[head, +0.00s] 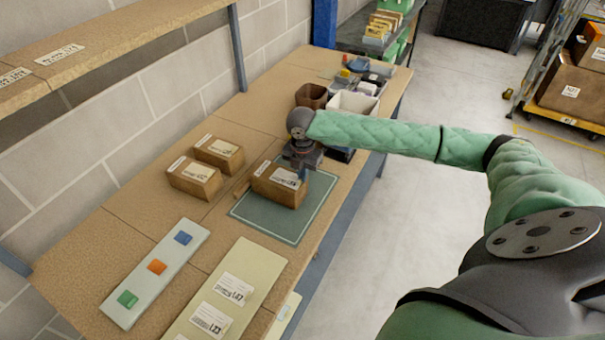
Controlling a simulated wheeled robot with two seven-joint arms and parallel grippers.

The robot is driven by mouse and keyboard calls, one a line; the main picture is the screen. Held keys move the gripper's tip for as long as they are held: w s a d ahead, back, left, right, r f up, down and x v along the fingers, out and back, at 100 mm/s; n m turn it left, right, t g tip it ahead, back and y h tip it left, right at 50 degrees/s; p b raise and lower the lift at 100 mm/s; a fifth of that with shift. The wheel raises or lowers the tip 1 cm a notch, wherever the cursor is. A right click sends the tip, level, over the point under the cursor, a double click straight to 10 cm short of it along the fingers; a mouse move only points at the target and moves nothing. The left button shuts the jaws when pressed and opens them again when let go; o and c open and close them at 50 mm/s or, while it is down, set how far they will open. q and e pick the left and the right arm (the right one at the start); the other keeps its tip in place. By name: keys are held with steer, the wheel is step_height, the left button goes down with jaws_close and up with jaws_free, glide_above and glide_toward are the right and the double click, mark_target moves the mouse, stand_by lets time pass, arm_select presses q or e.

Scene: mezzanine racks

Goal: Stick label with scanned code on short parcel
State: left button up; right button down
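A brown parcel (272,191) sits on the green-grey mat (262,226), with a white strip at its left top edge and a white label (287,177) on its right part. My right gripper (303,172) points down at the parcel's far right end, right beside the label; whether it touches is unclear. Its fingers are small and dark, so their opening cannot be made out. A pale sheet (252,264) at the front bears printed labels (233,288). Two more brown parcels (188,183) (213,156) stand left of the mat. My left gripper is out of view.
A pale board (168,262) with blue, orange and green blocks lies at the left front. A brown bin (311,95), a white bin (352,104) and small items stand beyond the gripper. A wooden shelf (100,40) overhangs the upper left. Open floor lies right.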

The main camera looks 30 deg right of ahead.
steer(key=shift+f+p, duration=0.15)
steer(key=shift+p, duration=0.25)
stand_by(1.1)
steer(key=c, duration=1.3)
jaws_free()
step_height(320, 180, up, 2)
steer(key=shift+r+p, duration=0.25)
steer(key=shift+p, duration=0.9)
steer(key=shift+r+p, duration=0.65)
steer(key=shift+r, duration=1.65)
